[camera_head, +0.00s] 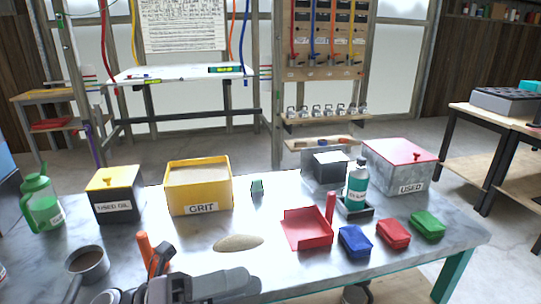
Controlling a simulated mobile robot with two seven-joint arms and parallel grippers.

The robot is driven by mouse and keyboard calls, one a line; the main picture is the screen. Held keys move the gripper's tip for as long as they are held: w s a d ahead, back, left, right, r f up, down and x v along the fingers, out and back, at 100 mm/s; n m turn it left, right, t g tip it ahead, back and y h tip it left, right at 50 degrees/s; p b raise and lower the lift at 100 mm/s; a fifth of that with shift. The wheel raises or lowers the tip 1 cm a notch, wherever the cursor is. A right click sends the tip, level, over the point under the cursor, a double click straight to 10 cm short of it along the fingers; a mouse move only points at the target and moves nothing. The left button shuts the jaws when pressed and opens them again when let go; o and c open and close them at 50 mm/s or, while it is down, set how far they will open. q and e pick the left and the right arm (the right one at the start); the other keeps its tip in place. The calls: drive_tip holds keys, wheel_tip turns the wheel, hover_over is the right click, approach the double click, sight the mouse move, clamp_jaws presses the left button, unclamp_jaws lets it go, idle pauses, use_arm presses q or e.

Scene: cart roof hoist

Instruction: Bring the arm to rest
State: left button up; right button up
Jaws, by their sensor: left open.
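My left gripper (150,272) and part of its arm show at the bottom edge, left of the middle, over the near side of the metal workbench (270,282). The gripper is open, and I see nothing held in it. An orange handle (146,247) stands right beside its dark finger; I cannot tell whether they touch. A metal cup (88,263) with a handle is to its left. My right gripper is not in view.
Close ahead are a yellow GRIT box (199,201), a USED OIL box (116,207) and a sand pile (238,243). A red tray (305,240), teal bottle (357,182), coloured packs (394,234) and a USED box (412,179) stand right. A green jug (43,213) stands left.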

use_arm(q)
drive_tip(key=w+a+f+n+t+y, duration=0.2)
drive_tip(key=a+f+n+t+y, duration=0.45)
drive_tip(key=n, duration=0.65)
drive_tip(key=w+a+f+n+t+y, duration=0.25)
drive_tip(key=f+n+t+y, duration=0.55)
drive_tip(key=n, duration=0.6)
drive_tip(key=s+a+f+n+g+y, duration=0.2)
drive_tip(key=s+f+n, duration=0.3)
drive_tip(key=f, duration=0.3)
drive_tip(key=s+a+f+n+g+y, duration=0.2)
drive_tip(key=s+a+f+n+g, duration=0.2)
drive_tip(key=s+f, duration=0.4)
drive_tip(key=shift+s+a+f+n+p, duration=0.2)
drive_tip(key=shift+a+f+n+p, duration=0.1)
drive_tip(key=shift+f+n, duration=0.4)
